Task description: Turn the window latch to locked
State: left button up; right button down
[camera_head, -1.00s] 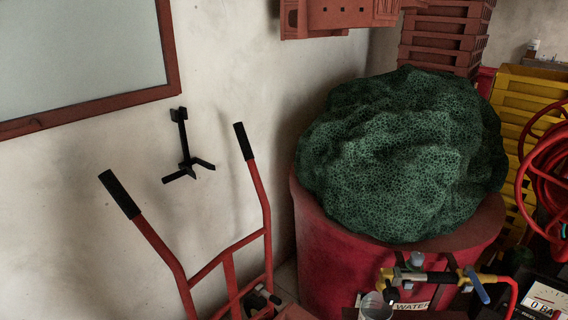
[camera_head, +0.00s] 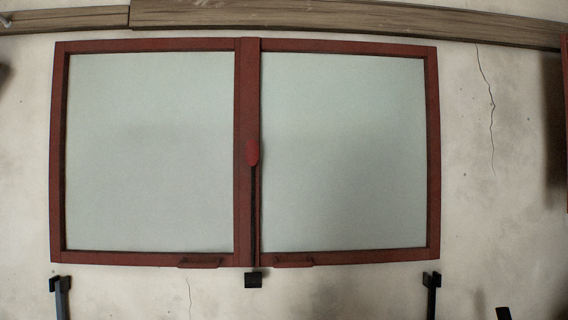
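The window (camera_head: 344,47) has two pale panes in a dark red frame and fills much of the view. The window latch (camera_head: 252,154) sits on the central upright between the panes; its red part is small and rounded. A thin dark rod (camera_head: 253,215) runs straight down below it along the upright. A small black block (camera_head: 253,280) lies on the wall just under the frame, in line with the rod. The panes look closed.
Red handles jut from the bottom rail at left (camera_head: 199,263) and right (camera_head: 294,261). A wooden beam (camera_head: 350,22) crosses above. The wall is otherwise mostly bare.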

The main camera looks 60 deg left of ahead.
aim_at(252, 151)
jog(key=u, duration=2.15)
